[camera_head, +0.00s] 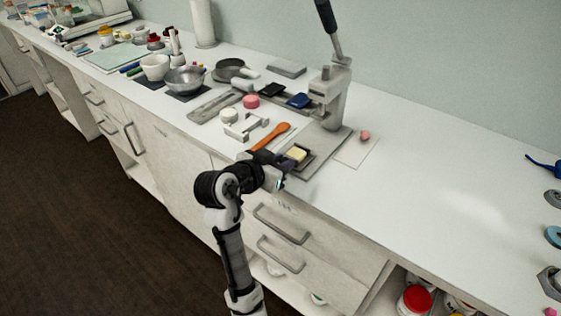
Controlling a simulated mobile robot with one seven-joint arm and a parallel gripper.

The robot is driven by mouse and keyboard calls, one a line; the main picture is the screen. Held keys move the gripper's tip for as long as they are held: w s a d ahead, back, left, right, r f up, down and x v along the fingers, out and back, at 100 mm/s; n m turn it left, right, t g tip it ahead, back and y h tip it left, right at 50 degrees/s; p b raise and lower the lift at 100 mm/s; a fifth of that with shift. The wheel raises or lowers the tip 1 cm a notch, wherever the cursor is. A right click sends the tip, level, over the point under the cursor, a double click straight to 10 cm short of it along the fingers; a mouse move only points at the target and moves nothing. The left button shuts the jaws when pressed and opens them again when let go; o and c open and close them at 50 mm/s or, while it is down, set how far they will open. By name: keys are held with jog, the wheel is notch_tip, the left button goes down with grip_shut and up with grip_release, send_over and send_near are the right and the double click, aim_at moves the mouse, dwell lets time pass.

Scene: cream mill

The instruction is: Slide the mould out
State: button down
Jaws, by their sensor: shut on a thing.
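The mould (305,160) is a small dark tray holding a pale yellow block (297,153). It sits at the front of the press's grey base plate (327,147), near the counter's front edge. The grey press (329,97) stands upright behind it, with its dark-handled lever raised. My gripper (286,163) reaches over the counter edge and is shut on the near left side of the mould. The fingertips are small and partly hidden by the wrist.
An orange spatula (271,137) and a white stand (253,127) lie close to the left of my gripper. A pink piece (365,136) lies on a white sheet (353,150) to the right. Drawer handles (281,224) project below.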

jog(key=shift+s+a, duration=0.15)
jog(key=shift+s, duration=0.05)
jog(key=shift+f, duration=0.1)
jog(key=c, duration=1.3)
grip_release()
jog(key=shift+o, duration=0.2)
jog(key=b+v, duration=0.2)
jog(key=v, duration=1.2)
jog(key=shift+f, duration=0.1)
